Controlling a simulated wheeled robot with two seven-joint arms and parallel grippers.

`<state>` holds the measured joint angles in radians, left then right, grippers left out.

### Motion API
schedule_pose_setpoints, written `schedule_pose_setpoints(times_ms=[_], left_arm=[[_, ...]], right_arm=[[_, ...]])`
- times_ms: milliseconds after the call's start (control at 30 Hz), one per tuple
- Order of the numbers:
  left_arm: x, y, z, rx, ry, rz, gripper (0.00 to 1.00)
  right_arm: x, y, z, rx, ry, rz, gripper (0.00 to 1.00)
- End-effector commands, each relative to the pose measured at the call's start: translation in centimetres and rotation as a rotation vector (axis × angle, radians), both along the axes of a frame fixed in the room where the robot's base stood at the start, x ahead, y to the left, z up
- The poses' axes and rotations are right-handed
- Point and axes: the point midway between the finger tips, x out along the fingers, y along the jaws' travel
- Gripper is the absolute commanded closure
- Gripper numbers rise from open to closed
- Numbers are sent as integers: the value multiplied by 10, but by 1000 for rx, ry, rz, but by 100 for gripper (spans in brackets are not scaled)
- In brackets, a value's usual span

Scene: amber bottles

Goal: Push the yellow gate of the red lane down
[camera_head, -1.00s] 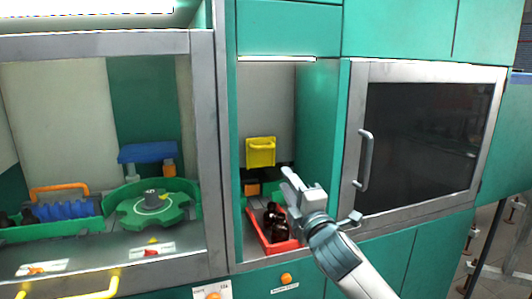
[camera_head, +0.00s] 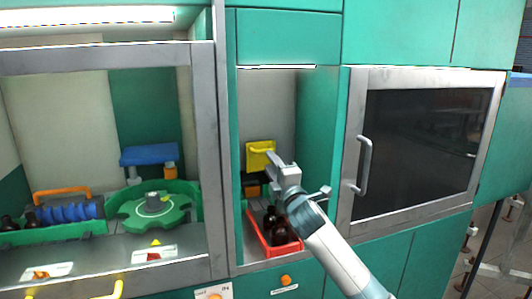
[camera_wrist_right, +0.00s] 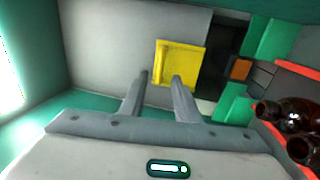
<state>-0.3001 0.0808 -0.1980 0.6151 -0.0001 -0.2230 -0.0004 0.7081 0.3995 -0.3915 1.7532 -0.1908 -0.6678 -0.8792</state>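The yellow gate (camera_head: 260,155) is a yellow plate with a bar handle at the back of the narrow bay, raised above the red lane (camera_head: 256,232). In the right wrist view the gate (camera_wrist_right: 184,62) lies just beyond my fingertips. My right gripper (camera_head: 274,161) is in the bay, close to the gate's lower right part. In the right wrist view its two fingers (camera_wrist_right: 160,78) are apart with nothing between them. Whether a finger touches the gate I cannot tell. My left gripper is not in view.
Green bay walls (camera_head: 316,130) stand close on the right. A green rotary carousel (camera_head: 175,205) is in the left bay.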

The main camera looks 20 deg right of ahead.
Motion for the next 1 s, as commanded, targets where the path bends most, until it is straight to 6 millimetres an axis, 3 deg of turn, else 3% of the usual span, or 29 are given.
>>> schedule_pose_setpoints(times_ms=[200,400,833,933,1000], left_arm=[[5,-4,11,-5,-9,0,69],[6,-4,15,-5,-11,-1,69],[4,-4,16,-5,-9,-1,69],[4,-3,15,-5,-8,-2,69],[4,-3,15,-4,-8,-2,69]], right_arm=[[31,1,7,1,2,-1,71],[47,1,8,0,2,0,71],[51,2,9,0,0,0,71],[51,2,9,0,0,0,94],[51,2,9,0,0,0,100]])
